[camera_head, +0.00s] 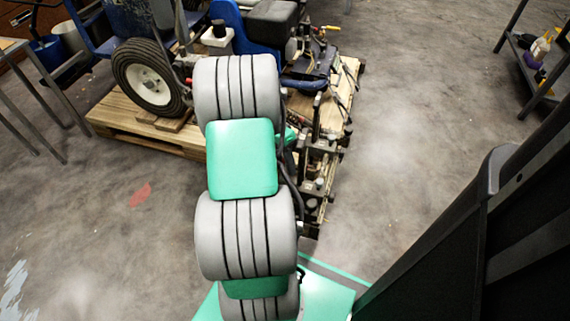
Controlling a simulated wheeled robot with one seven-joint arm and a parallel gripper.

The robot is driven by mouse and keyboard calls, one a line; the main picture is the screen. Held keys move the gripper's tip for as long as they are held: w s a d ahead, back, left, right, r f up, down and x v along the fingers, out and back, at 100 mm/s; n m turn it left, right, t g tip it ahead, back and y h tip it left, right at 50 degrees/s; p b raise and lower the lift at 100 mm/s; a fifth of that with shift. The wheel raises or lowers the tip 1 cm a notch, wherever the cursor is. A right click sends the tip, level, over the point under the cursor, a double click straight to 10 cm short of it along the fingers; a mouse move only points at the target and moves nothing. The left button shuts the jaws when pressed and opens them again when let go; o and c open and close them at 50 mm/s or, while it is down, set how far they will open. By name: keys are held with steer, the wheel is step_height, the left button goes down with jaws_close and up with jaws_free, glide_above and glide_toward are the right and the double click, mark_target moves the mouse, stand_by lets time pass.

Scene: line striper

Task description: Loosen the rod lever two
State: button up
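The line striper (262,32) stands on a wooden pallet (120,122) in the upper middle of the head view. Its blue body, engine and black-tyred wheel (150,78) show. A rod and bracket assembly (318,165) extends from its near right side toward me, beside my arm. I cannot single out rod lever two among these dark parts. My grey and green arm covers part of the machine and of this assembly. My gripper cannot be made out and is hidden behind the arm, so its contact with any lever does not show.
A shelf (522,60) with bottles (541,47) is at the upper right. The concrete floor (410,150) right of the striper is clear.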

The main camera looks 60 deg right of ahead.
jaws_close()
stand_by(1.3)
